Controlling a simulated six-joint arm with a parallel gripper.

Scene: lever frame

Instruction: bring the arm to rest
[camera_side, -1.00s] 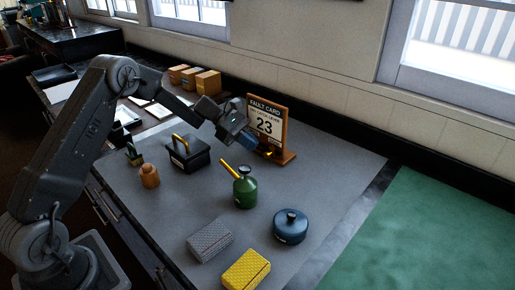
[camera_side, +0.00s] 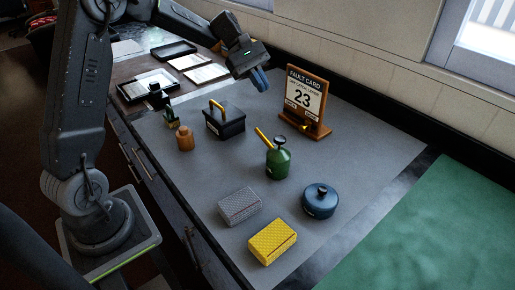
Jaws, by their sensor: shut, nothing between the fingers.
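My gripper (camera_side: 261,80) is shut and empty, with its blue fingertips pointing down. In the picture it hangs above the back of the grey mat, between the black box with a yellow handle (camera_side: 226,122) and the wooden fault card stand (camera_side: 305,102). It appears clear of both. The stand is upright and its card reads 23. A small yellow-orange piece (camera_side: 304,127) shows at the stand's foot; what it is exactly I cannot tell.
On the grey mat (camera_side: 200,176) stand a green can with a yellow spout (camera_side: 278,160), a dark blue lidded pot (camera_side: 320,200), a grey block (camera_side: 240,206), a yellow block (camera_side: 272,242) and an orange-brown jar (camera_side: 185,138). A green surface (camera_side: 430,240) at right is bare.

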